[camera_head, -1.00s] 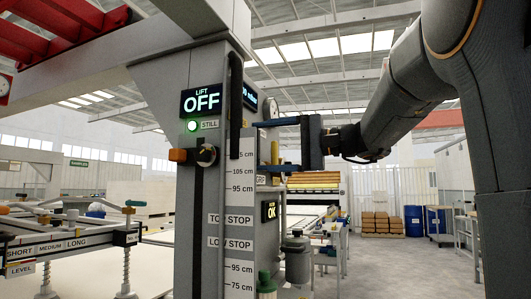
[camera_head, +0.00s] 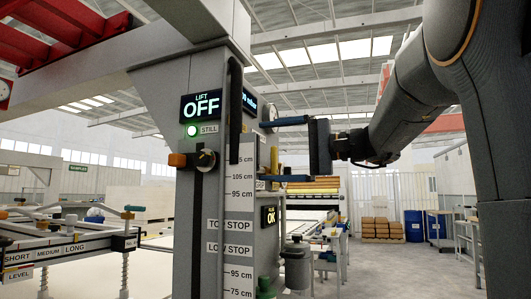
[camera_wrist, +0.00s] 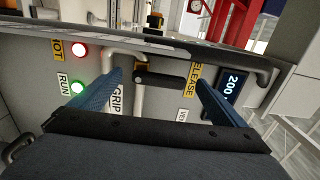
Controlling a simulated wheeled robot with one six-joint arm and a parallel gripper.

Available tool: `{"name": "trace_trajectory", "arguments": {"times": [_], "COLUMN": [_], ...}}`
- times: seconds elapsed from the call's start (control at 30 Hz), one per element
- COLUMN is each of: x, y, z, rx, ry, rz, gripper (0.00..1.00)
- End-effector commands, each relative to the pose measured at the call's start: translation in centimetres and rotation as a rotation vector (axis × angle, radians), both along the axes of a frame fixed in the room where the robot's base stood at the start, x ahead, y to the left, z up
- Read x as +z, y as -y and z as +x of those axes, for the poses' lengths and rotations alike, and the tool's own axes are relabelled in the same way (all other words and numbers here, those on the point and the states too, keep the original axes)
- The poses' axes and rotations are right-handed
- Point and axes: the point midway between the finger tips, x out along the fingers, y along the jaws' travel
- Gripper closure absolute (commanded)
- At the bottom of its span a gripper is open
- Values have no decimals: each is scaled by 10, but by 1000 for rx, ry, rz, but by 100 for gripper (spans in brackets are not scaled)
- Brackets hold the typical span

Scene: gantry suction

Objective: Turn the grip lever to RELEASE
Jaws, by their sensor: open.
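The grip lever (camera_wrist: 168,79) shows in the wrist view as a short dark bar on the grey panel. It appears between my two blue fingers, with a visible gap on each side. My gripper (camera_wrist: 160,80) is open and empty. In the head view my gripper (camera_head: 263,150) reaches to the side of the grey column, fingers one above the other; the lever is not clear there.
A dark handrail (camera_wrist: 215,55) crosses the panel near my fingers. A red light (camera_wrist: 80,50), a green light (camera_wrist: 77,87) and a blue-lit display (camera_wrist: 231,86) are on the panel. The column (camera_head: 185,225) bears a screen reading LIFT OFF (camera_head: 201,107).

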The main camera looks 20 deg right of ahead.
Motion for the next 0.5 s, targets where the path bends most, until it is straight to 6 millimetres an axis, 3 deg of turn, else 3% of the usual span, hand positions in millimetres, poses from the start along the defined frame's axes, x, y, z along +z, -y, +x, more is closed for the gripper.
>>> {"name": "trace_trajectory", "arguments": {"times": [0.2,0.5], "x": [0,0], "y": [29,45], "z": [-24,-38], "rx": [-4,0], "ry": [0,-1], "rz": [-1,-1], "gripper": [5,5]}}
